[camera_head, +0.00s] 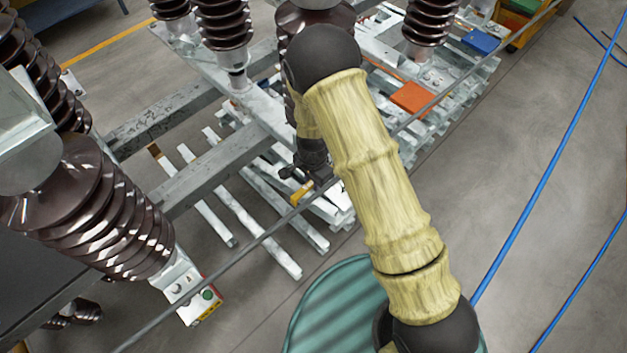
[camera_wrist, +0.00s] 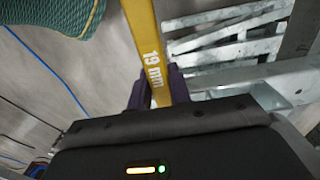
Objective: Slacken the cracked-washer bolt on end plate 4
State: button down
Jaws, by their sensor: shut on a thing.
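My gripper (camera_wrist: 157,92) is shut on a yellow spanner (camera_wrist: 143,38) marked "19 mm", its dark fingers on either side of the handle. The spanner's working end is outside the wrist view. In the head view my gripper (camera_head: 313,168) hangs low beside the grey steel frame, with a bit of the yellow spanner (camera_head: 301,193) showing below it. A metal end plate (camera_head: 183,285) with a label and a green dot sits under the tilted brown insulator at lower left; its number is unreadable. I cannot make out the cracked-washer bolt.
Several ribbed brown insulators (camera_head: 222,22) stand on the frame (camera_head: 225,165). A thin grey bar crosses the head view diagonally. A teal ribbed object (camera_head: 335,310) is below my arm. An orange plate (camera_head: 412,97) and blue box (camera_head: 481,41) lie behind. Blue hoses (camera_head: 560,160) cross open floor at right.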

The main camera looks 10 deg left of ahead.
jog(key=shift+f+b, duration=0.7)
jog(key=shift+f, duration=0.4)
dwell(0.6)
jog(key=s+d+n, duration=0.1)
jog(key=d+n, duration=0.9)
jog(key=n, duration=0.2)
jog(key=shift+s+d+b, duration=0.15)
jog(key=shift+d+b, duration=0.2)
jog(key=shift+r, duration=0.1)
notch_tip(320, 180, up, 2)
jog(key=shift+r+p, duration=0.1)
jog(key=shift+p, duration=0.75)
